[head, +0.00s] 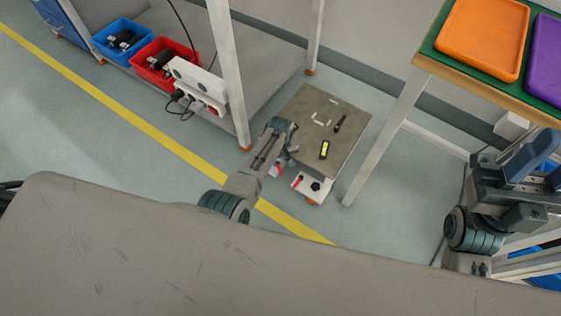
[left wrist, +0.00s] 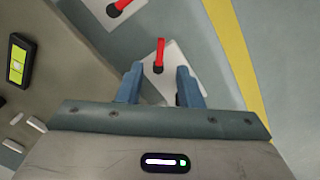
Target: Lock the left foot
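A low platform (head: 342,102) with a drab top stands on the floor in the head view. Two red levers on white foot plates show at its near edge, a left one (head: 279,170) and a right one (head: 297,181). My left gripper (head: 284,160) is at the left lever. In the left wrist view its blue fingers (left wrist: 160,84) are apart and empty. The left lever (left wrist: 160,55) stands on its white plate (left wrist: 178,62) ahead of and between the fingertips. The right lever (left wrist: 122,5) shows at the top edge. My right gripper (head: 530,158) is at the far right, its fingertips unclear.
A black-and-yellow device (head: 324,149) and a dark tool (head: 340,124) lie on the platform. A black knob (head: 315,186) is beside the right lever. White table legs (head: 228,75) stand on both sides. Red (head: 155,64) and blue (head: 121,37) bins sit on the left shelf. A yellow floor line passes in front.

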